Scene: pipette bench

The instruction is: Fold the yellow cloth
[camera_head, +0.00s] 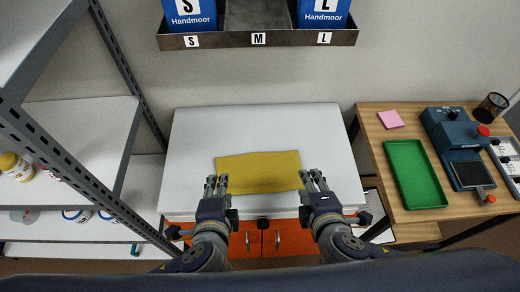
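The yellow cloth (258,171) lies as a flat, wide rectangle near the front edge of the white-topped table (255,125). I cannot tell whether it is one layer or more. My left gripper (216,181) is at the cloth's front left corner, fingers apart, with nothing visible between them. My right gripper (312,178) is at the cloth's right edge near the front corner, fingers also apart and apparently empty. I cannot tell whether either gripper touches the cloth.
A wooden side table (375,130) at right holds a green tray (414,174), a pink pad (391,119) and a blue device (456,140). Metal shelving (80,125) stands at left. A wall rack (258,40) with blue boxes hangs behind. The white tabletop behind the cloth is clear.

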